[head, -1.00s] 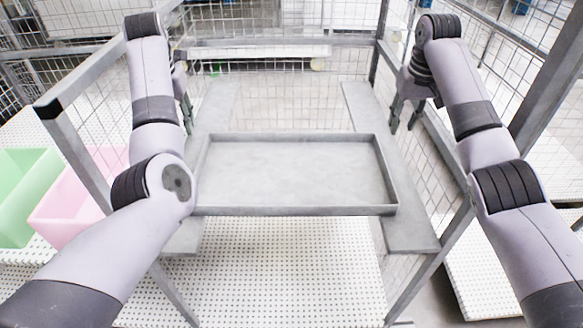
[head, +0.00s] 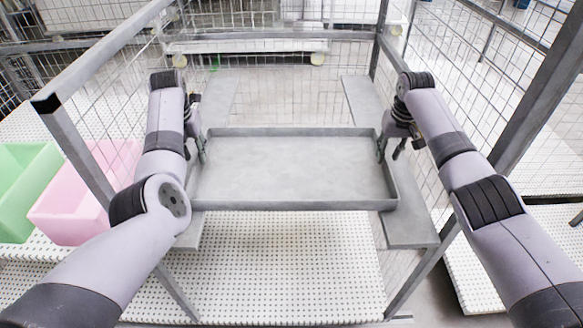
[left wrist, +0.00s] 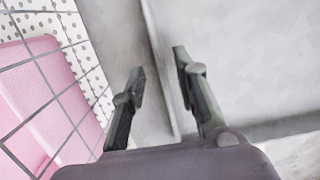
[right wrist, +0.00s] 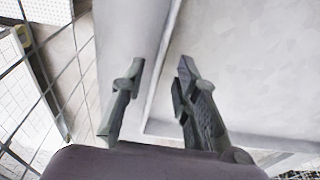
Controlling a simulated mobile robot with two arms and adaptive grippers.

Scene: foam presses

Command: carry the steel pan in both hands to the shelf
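The steel pan (head: 290,172) is a shallow grey rectangular tray, level, with its left and right ends over two grey side ledges. My left gripper (head: 197,153) is at the pan's left end. In the left wrist view its open fingers (left wrist: 160,68) are on either side of the pan's rim wall (left wrist: 158,50), with gaps showing. My right gripper (head: 391,150) is at the pan's right end. In the right wrist view its open fingers (right wrist: 159,68) are on either side of the rim wall (right wrist: 166,50), apart from it. I cannot tell how deep the fingers reach.
The left ledge (head: 217,100) and right ledge (head: 362,100) belong to a metal frame with posts and wire mesh close outside both arms. A white perforated surface (head: 290,265) lies below. Pink (head: 85,195) and green (head: 22,185) bins stand at the left.

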